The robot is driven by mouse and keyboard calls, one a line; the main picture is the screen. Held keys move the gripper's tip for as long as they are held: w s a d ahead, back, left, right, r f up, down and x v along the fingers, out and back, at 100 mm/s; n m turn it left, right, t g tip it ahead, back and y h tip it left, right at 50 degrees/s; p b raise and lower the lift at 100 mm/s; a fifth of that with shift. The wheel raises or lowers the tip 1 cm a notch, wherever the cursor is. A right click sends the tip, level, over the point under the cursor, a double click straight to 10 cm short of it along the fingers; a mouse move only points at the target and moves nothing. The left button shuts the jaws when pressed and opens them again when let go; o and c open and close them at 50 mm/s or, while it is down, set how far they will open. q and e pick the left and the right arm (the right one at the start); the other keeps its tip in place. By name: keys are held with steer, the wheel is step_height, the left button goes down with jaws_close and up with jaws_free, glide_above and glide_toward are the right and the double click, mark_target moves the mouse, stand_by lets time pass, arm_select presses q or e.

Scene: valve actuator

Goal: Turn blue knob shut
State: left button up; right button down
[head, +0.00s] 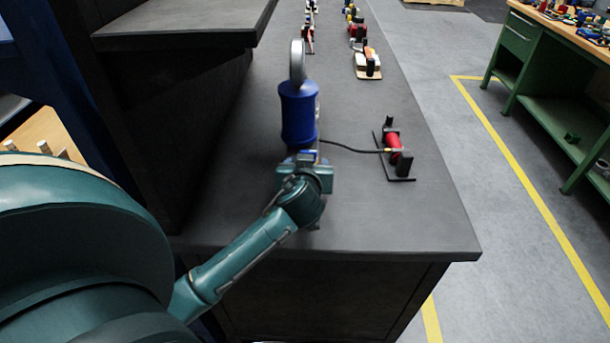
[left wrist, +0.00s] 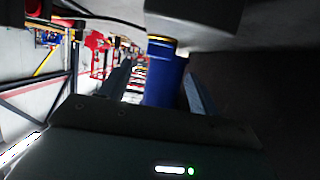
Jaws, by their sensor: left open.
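The blue cylinder (head: 298,114), which looks like the blue knob, stands upright on the dark bench top in the head view. A grey ring-shaped part rises above it. My left gripper (head: 305,152) is at its near, lower side, and the arm hides its base. In the left wrist view the blue cylinder (left wrist: 164,76) shows between the two spread fingers of my left gripper (left wrist: 157,68). The gripper is open; I cannot tell whether a finger touches the cylinder. My right gripper is not in view.
A red device (head: 395,148) on a black stand sits to the right, with a black cable (head: 350,148) running toward the blue cylinder. A dark raised shelf (head: 180,25) borders the left. Several small devices line the far bench. The bench's front right is clear.

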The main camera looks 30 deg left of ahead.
arm_select(q)
steer(key=v, duration=0.7)
steer(key=shift+b, duration=0.35)
steer(key=shift+s, duration=0.15)
steer(key=s+f+m+g+h, duration=0.1)
steer(key=s+f, duration=0.1)
steer(key=s+d+f+m+g+h, duration=0.1)
steer(key=s+f, duration=0.2)
steer(key=s+d+f+m+g+h, duration=0.1)
steer(key=s+f, duration=0.1)
steer(key=s, duration=0.1)
steer(key=shift+d+f+g, duration=0.2)
steer(key=shift+d+g, duration=0.05)
steer(key=shift+g, duration=0.05)
steer(key=s+d+f+m+g+h, duration=0.2)
steer(key=s, duration=0.4)
steer(key=s+d+f+m+g+h, duration=0.2)
steer(key=s+d+f+m, duration=0.1)
steer(key=s, duration=0.3)
steer(key=w+d+f+t+h, duration=0.2)
steer(key=w+d+f+t, duration=0.2)
steer(key=f, duration=0.5)
steer(key=shift+w+d+m+t+h, duration=0.2)
steer(key=shift+d+m+t+h, duration=0.2)
steer(key=shift+d+t, duration=0.5)
